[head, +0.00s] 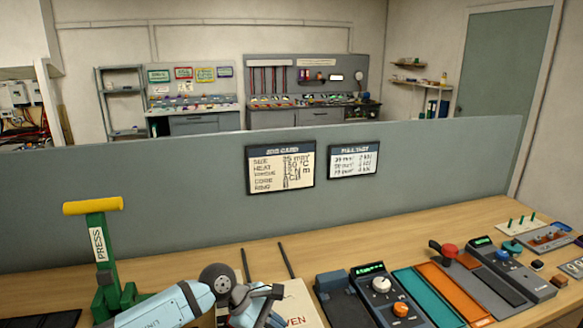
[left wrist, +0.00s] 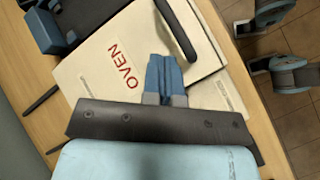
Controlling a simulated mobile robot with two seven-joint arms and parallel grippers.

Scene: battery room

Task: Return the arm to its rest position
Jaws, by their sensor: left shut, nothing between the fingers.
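My left arm (head: 165,305) reaches in from the bottom left in the head view, with its light blue links low over the bench. My left gripper (head: 264,312) is at the bottom edge beside the cream oven (head: 300,306), and its fingers are partly cut off there. In the left wrist view the blue fingers of the gripper (left wrist: 165,60) are together and empty. They are over the oven (left wrist: 85,75), next to its black handle (left wrist: 177,35). I cannot tell whether they touch it. My right gripper is in neither view.
A green press (head: 102,265) with a yellow handle stands left of my arm. Two dark rods (head: 287,262) rise behind the oven. Several control devices (head: 382,285) fill the wooden bench (head: 440,232) to the right. A grey partition (head: 430,160) with two cards borders the back.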

